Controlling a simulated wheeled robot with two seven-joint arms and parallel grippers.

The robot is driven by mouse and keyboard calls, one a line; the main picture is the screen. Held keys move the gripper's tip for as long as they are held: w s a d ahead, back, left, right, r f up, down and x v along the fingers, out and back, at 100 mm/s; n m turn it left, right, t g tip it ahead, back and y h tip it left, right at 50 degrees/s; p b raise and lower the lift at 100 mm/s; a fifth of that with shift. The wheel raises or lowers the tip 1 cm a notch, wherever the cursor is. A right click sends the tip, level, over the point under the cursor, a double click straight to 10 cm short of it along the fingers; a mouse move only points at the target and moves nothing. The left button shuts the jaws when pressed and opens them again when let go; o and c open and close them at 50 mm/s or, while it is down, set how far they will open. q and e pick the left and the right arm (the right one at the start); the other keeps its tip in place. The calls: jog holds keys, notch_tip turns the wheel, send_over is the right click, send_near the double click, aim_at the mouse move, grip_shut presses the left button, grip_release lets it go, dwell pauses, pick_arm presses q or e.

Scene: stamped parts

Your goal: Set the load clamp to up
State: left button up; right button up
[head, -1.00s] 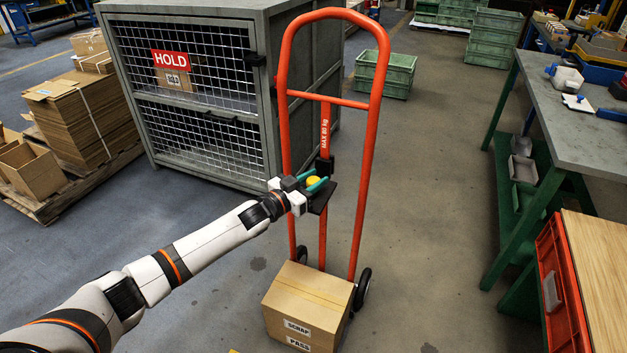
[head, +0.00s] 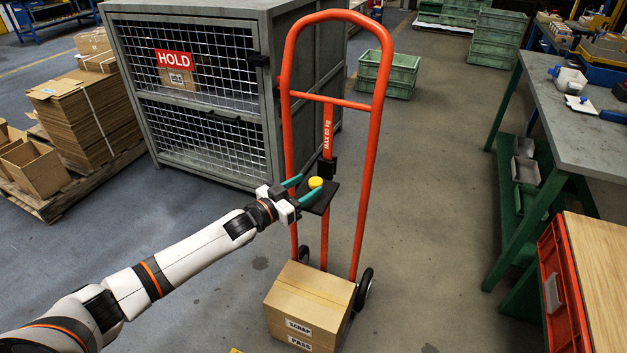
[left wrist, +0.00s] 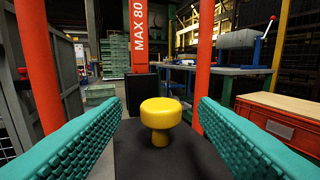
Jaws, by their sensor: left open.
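The load clamp is a black plate (head: 320,197) with a yellow knob (head: 315,182), mounted on the middle post of the orange hand truck (head: 371,150). In the left wrist view the yellow knob (left wrist: 160,114) stands upright on the black plate (left wrist: 160,158). My left gripper (head: 302,190) is open at the clamp, its teal fingers reaching toward the knob. In the left wrist view the fingers of the left gripper (left wrist: 160,125) lie on either side of the knob, with gaps to both. My right gripper is not in view.
A cardboard box (head: 310,292) labelled SCRAP and PASS sits at the foot of the hand truck, well below the clamp. A grey mesh cage (head: 200,105) stands behind at the left. A workbench (head: 575,130) is at the right. Floor between truck and bench is clear.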

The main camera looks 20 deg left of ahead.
pick_arm(q)
jog(key=v, duration=0.2)
jog(key=shift+s+a, duration=0.15)
jog(key=shift+s, duration=0.1)
jog(key=shift+s+a+r, duration=0.1)
jog(key=shift+s+a, duration=0.05)
jog(key=shift+s, duration=0.2)
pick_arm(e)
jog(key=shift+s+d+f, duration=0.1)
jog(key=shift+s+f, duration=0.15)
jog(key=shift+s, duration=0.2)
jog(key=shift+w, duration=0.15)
